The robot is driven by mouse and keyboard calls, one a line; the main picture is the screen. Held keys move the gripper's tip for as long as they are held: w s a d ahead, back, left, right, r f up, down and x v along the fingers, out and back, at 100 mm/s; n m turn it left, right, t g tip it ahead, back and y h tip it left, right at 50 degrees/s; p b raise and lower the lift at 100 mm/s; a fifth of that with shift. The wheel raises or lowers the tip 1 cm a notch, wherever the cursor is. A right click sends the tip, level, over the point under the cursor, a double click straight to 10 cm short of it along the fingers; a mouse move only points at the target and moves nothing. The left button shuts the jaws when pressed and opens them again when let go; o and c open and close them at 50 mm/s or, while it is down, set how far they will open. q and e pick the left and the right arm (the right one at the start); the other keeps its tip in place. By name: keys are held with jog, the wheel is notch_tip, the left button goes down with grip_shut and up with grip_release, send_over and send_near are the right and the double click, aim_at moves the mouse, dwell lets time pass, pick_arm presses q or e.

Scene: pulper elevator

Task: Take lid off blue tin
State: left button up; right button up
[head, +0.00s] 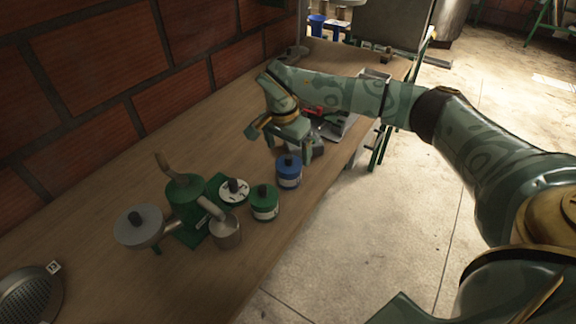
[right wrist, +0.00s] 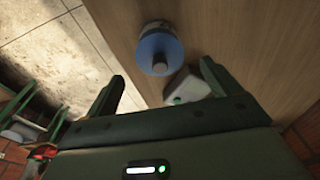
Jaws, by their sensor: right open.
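The blue tin (head: 289,172) stands upright on the wooden bench near its front edge, with its blue lid and dark knob on top. In the right wrist view the blue lid (right wrist: 152,46) shows ahead of the fingertips, its knob facing the camera. My right gripper (head: 281,143) is open and empty, behind the tin in the head view and apart from it. In the right wrist view, the open fingers (right wrist: 160,78) are spread to both sides of the tin's line, not touching it. My left gripper is not in view.
A green-lidded tin (head: 264,204) stands close by the blue one. A green hand-cranked machine (head: 185,190), a metal cup (head: 225,233) and a dark-knobbed round pan (head: 139,227) stand further left. A brick wall runs behind the bench (head: 100,265).

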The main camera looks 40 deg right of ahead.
aim_at(289, 157)
jog(key=f, duration=0.2)
jog(key=f+b, duration=0.1)
jog(key=shift+w+d+f, duration=0.15)
jog(key=shift+d+f, duration=0.15)
jog(key=shift+f, duration=0.1)
jog(key=shift+r, duration=0.1)
jog(key=c, duration=1.1)
jog(key=shift+o, duration=0.2)
